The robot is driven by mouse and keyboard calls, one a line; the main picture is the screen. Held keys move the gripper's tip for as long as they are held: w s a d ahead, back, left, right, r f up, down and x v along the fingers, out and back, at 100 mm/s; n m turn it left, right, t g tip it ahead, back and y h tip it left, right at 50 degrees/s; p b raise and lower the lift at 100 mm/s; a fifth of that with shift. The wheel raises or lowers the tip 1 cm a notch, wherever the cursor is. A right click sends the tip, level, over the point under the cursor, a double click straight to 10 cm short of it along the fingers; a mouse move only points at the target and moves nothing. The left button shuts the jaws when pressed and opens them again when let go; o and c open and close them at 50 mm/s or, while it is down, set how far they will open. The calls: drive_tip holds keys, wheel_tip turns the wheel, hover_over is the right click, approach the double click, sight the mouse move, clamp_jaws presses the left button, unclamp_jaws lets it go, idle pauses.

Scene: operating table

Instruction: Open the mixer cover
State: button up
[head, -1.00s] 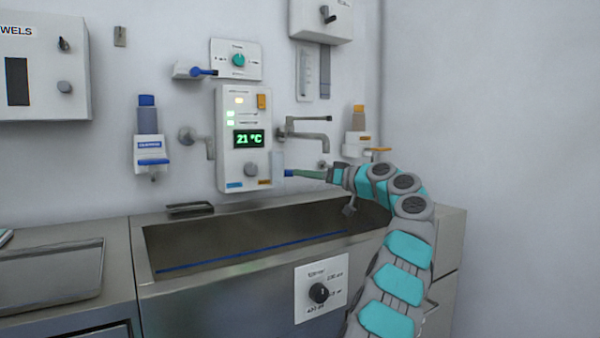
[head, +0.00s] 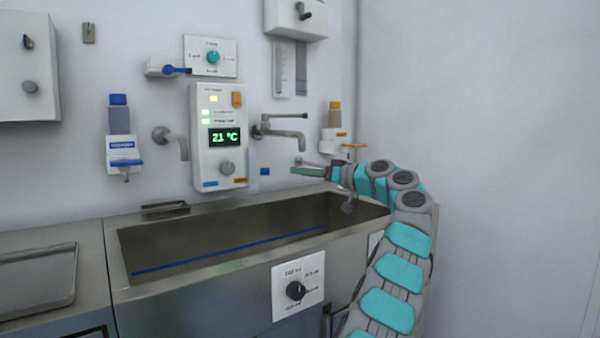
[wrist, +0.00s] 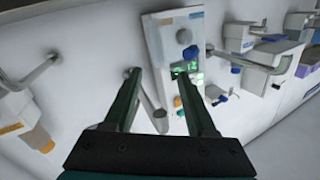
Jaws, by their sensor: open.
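A white wall unit (head: 207,150) with a green 21 °C display, a grey knob and an orange switch hangs above the sink; it looks like the mixer. It also shows tilted in the wrist view (wrist: 160,40). I cannot make out for certain which part is its cover. A small blue piece (head: 265,171) sits just right of the unit's lower edge. My gripper (head: 293,171) is right of the unit, below the right spout, apart from the unit in the head view. In the wrist view my gripper (wrist: 158,74) has its two fingers spread, with nothing held between them.
A metal spout with a lever (head: 285,133) juts out above my gripper. Another spout (head: 172,142) is left of the unit. Dispensers hang at left (head: 123,150) and right (head: 333,140). The steel sink (head: 130,240) lies below, with open space over it.

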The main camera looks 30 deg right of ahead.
drive_tip(key=shift+w, duration=0.1)
idle(0.3)
drive_tip(key=b+v, duration=0.1)
drive_tip(key=v, duration=0.7)
drive_tip(key=shift+a+r, duration=0.1)
drive_tip(key=shift+a, duration=0.05)
drive_tip(key=shift+c, duration=0.4)
